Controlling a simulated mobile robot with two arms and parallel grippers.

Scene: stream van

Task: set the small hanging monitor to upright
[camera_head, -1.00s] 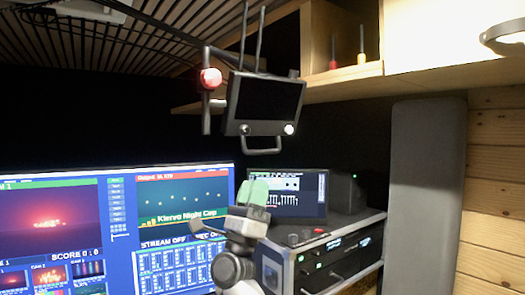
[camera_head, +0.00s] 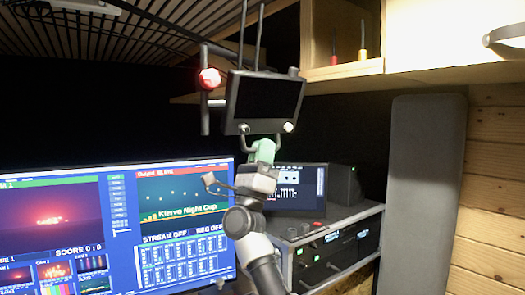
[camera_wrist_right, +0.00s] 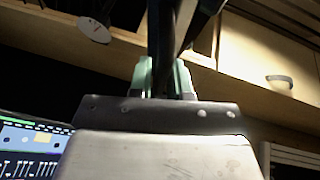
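The small hanging monitor (camera_head: 265,100) has a dark screen and hangs from an overhead arm in the head view. It tilts slightly, and a loop handle (camera_head: 278,139) is at its lower edge. My right gripper (camera_head: 262,150) is at this handle, just under the screen, and hides part of it. In the right wrist view its green fingertips (camera_wrist_right: 165,78) stand apart with a dark bar between them. I cannot tell whether they press on it. My left gripper is not in view.
A red lamp or knob (camera_head: 210,78) is on the mount left of the monitor. A large screen (camera_head: 120,225) stands lower left. A smaller display (camera_head: 300,187) sits on an equipment rack (camera_head: 340,250) below. A wooden shelf (camera_head: 345,70) is to the right.

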